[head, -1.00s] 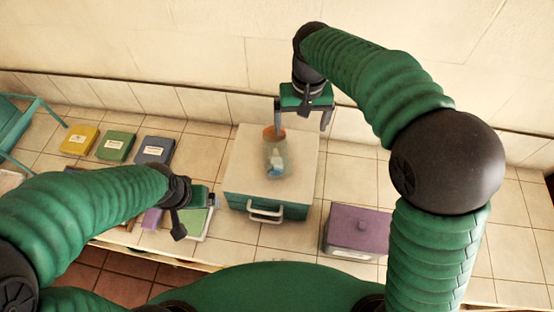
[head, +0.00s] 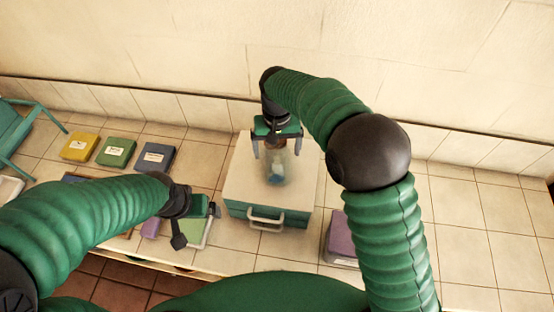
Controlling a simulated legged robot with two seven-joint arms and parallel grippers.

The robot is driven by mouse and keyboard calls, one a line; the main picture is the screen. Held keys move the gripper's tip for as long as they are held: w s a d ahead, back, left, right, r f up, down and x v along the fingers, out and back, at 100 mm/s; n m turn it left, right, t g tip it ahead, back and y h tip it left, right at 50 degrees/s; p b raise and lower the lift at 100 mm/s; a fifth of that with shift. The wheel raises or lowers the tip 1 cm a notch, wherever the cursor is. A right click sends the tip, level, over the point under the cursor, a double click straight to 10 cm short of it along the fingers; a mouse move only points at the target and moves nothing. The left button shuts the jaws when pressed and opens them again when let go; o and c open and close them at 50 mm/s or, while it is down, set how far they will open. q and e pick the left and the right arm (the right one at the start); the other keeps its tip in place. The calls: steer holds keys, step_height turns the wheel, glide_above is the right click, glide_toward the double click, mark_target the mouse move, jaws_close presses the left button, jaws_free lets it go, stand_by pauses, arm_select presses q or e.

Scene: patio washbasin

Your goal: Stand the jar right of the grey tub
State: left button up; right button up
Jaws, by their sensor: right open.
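The clear jar (head: 279,170), with bluish contents, stands upright on the pale top of a teal box. My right gripper (head: 275,152) is open above the box, with one finger on each side of the jar's upper part. I cannot tell whether the fingers touch it. A tub with a purple lid (head: 341,238) and greyish sides, likely the grey tub, is at the right of the box, partly hidden by my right arm. My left gripper (head: 197,224) is at the left of the box, its fingers apart and apparently empty.
The teal box (head: 236,208) has a pale handle at its front. Yellow (head: 79,147), green (head: 116,152) and blue (head: 155,158) labelled flat boxes lie at the left. Tiled counter (head: 465,235) right of my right arm is clear.

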mark_target(277, 155)
step_height(277, 155, down, 4)
steer(key=shift+s+f+p, duration=0.1)
steer(key=shift+p, duration=0.7)
steer(key=shift+f, duration=0.2)
steer(key=shift+r, duration=0.1)
steer(key=c, duration=1.8)
